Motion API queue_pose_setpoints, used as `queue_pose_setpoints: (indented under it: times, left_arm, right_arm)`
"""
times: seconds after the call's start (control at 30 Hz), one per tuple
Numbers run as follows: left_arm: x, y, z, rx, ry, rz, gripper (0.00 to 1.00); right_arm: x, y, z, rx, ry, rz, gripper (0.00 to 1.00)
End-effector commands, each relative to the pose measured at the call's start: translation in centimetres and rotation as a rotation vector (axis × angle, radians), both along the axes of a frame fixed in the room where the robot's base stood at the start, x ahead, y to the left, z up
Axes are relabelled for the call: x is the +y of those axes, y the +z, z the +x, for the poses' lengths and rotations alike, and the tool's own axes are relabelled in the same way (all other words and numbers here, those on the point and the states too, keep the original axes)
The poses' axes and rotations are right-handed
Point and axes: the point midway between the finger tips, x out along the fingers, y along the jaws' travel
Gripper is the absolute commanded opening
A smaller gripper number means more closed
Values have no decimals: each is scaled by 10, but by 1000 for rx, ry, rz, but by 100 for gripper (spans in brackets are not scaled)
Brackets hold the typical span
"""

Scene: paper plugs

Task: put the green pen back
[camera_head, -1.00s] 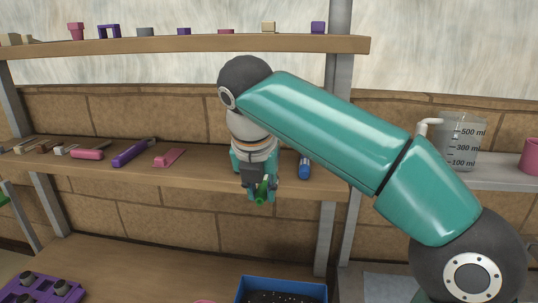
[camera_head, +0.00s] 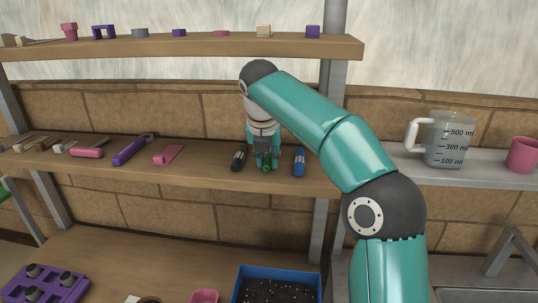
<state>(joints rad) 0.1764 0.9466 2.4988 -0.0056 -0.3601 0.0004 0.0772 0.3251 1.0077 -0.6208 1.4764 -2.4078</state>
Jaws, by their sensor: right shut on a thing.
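The green pen (camera_head: 266,168) shows only as a short end between the fingers of my right gripper (camera_head: 265,161). The gripper is shut on it and hides the rest. The pen is at the middle shelf (camera_head: 205,172), in the gap between a black pen (camera_head: 238,160) on the left and a blue pen (camera_head: 299,162) on the right. I cannot tell whether it touches the shelf board. My left gripper is not in view.
A pink block (camera_head: 168,155) and a purple tool (camera_head: 134,149) lie further left on the shelf. A measuring jug (camera_head: 447,140) and a pink cup (camera_head: 522,155) stand at right. Below are a blue tray (camera_head: 278,271) and a purple holder (camera_head: 45,284). The upper shelf (camera_head: 190,47) is overhead.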

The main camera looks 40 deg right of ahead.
Motion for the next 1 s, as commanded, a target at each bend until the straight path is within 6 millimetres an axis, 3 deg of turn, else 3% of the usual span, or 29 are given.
queue_pose_setpoints:
  times: [0.23, 0.27, 0.4, 0.77, 1.0]
  left_arm:
    - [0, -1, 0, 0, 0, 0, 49]
    - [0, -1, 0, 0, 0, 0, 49]
    - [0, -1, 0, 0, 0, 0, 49]
    - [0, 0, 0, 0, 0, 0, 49]
    - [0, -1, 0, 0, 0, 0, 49]
  right_arm:
    - [0, -2, 0, 0, 0, 0, 0]
    - [0, -1, 0, 0, 0, 0, 28]
    - [0, -1, 0, 0, 0, 0, 50]
    - [1, 2, -1, 0, -1, 0, 50]
    - [10, 30, -7, -4, 0, 0, 50]
